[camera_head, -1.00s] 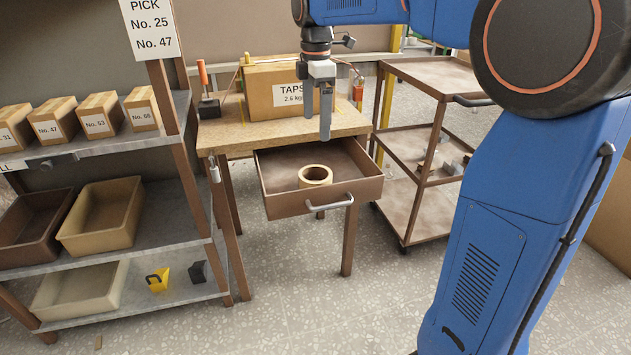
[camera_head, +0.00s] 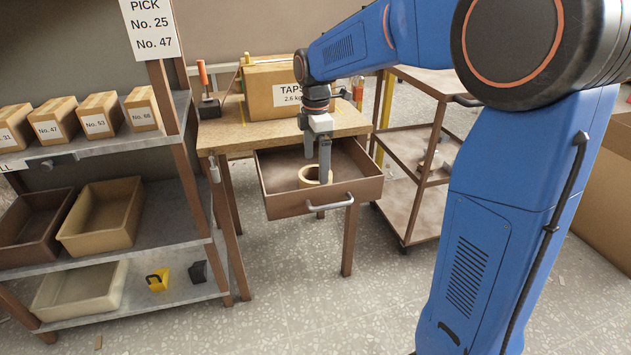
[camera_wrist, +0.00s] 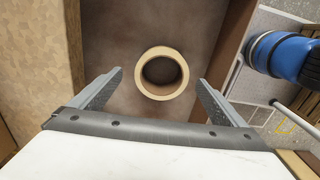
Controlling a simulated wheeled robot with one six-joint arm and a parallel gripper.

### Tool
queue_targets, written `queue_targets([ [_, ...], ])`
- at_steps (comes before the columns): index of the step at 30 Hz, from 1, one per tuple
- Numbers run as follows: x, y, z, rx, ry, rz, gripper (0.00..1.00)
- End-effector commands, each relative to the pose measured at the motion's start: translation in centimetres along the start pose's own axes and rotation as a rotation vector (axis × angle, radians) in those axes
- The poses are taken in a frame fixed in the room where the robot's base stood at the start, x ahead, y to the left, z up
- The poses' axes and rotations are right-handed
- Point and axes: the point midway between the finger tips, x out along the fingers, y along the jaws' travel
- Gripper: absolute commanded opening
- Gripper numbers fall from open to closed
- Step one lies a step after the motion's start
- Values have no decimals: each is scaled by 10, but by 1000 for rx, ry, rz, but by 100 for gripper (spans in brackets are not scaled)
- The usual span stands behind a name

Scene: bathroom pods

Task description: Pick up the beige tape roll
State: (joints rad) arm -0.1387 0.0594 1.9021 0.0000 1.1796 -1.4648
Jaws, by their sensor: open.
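The beige tape roll (camera_head: 306,177) lies flat in the open brown drawer (camera_head: 287,207) under the wooden table. My gripper (camera_head: 317,169) is at the drawer, pointing down, and its fingers partly cover the roll in the head view. In the wrist view the tape roll (camera_wrist: 162,73) shows as a whole ring, with its dark hole facing the camera. My gripper's fingers (camera_wrist: 160,80) are open and spread wider than the roll, one to its left and one to its right. The roll is not held.
A box (camera_head: 268,92) marked TAPS stands on the table (camera_head: 215,137) above the drawer. The drawer's handle (camera_head: 330,203) sticks out in front. A shelf with boxes and bins (camera_head: 104,218) stands left, a brown cart (camera_head: 418,155) right. Floor in front is clear.

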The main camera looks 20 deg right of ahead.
Motion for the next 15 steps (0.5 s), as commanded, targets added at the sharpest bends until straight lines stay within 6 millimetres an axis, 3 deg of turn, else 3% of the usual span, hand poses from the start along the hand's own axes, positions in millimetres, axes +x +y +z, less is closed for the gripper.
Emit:
queue_targets([
  [9, 40, -4, -2, 0, 0, -2, 95],
  [15, 47, -4, -2, 0, 0, -1, 95],
])
